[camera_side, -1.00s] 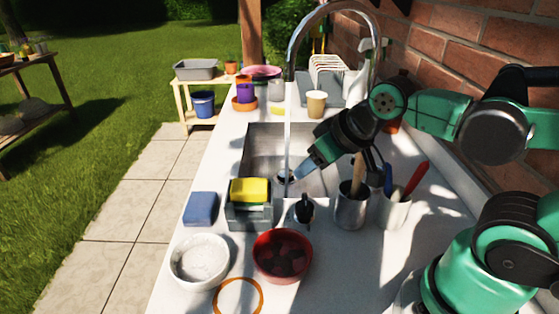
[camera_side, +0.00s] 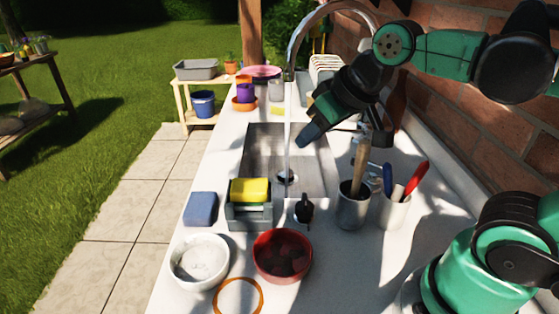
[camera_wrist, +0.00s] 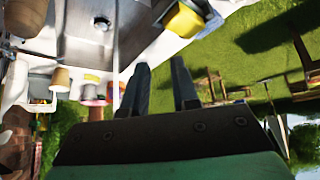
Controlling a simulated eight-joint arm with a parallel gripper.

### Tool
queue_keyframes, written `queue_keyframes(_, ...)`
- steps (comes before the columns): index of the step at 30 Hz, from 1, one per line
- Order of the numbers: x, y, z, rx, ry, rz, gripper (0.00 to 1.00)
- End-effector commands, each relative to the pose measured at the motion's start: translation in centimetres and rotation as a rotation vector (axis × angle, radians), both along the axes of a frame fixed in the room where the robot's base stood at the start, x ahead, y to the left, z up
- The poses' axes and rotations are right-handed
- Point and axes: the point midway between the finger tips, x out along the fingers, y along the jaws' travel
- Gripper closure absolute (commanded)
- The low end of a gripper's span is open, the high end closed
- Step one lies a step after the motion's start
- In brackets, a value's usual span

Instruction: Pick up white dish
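The white dish (camera_side: 200,262) is a round bowl on the near left of the counter in the side view, upright, with greyish marks inside. I cannot make it out in the wrist view. My gripper (camera_side: 306,136) is in the air above the sink, well behind the dish and to its right. In the wrist view my gripper (camera_wrist: 160,66) has its two dark fingers apart with nothing between them.
A red bowl (camera_side: 282,256) stands right of the dish, an orange ring (camera_side: 238,311) lies in front, and a blue sponge (camera_side: 201,208) lies behind. A grey caddy (camera_side: 249,216) holds a yellow sponge (camera_side: 250,191). A utensil cup (camera_side: 352,206) stands farther right. Water runs into the sink (camera_side: 262,160).

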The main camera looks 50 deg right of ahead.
Motion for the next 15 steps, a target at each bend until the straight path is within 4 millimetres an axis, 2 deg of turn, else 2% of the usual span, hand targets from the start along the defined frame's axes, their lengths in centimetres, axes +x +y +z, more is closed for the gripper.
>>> queue_keyframes(8,2.6,2.8,1.7,-0.003,0.155,0.120,0.76)
queue_keyframes(15,6.1,7.1,2.0,-0.020,0.354,0.280,0.76)
